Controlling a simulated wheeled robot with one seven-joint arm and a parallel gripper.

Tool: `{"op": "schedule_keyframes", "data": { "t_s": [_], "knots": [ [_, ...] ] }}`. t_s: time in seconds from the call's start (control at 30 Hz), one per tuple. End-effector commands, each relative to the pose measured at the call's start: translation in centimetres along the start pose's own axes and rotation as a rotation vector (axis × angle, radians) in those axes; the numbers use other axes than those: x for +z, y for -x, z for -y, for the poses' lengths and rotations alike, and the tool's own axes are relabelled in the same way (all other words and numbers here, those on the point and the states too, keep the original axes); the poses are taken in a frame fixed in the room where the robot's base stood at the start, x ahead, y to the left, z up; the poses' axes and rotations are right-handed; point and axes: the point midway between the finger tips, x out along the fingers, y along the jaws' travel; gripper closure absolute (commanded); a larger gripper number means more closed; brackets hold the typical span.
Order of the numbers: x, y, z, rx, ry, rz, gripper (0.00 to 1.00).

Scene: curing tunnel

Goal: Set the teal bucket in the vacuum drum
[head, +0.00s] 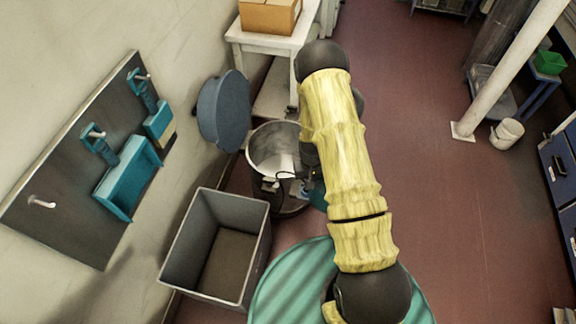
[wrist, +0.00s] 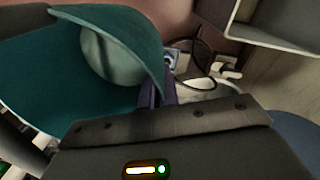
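The teal bucket (wrist: 125,95) fills the left of the wrist view, tilted, with its round inside showing. My gripper (wrist: 158,92) is shut on the bucket's rim. In the head view only a sliver of the bucket (head: 318,196) shows; my yellow-sleeved arm hides the rest. The vacuum drum (head: 262,138) is an open metal drum on the floor near the wall, with a pale inside. My gripper and the bucket are at the drum's right side in the head view. I cannot tell how high the bucket is above the drum's rim.
A round blue-grey lid (head: 224,112) stands raised at the drum's left. An open grey bin (head: 262,245) stands in front of the drum. A white table (head: 262,40) with a cardboard box (head: 268,15) is behind.

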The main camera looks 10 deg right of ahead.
Motion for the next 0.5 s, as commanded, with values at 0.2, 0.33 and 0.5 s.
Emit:
{"op": "schedule_keyframes", "data": {
  "t_s": [0.2,0.33,0.5],
  "knots": [
    [0.0,0.0,0.0,0.000,0.000,-0.001,1.00],
    [-0.2,0.4,0.0,0.000,0.001,-0.003,1.00],
    [-1.2,3.4,0.5,-0.003,0.014,-0.009,1.00]
  ]
}}
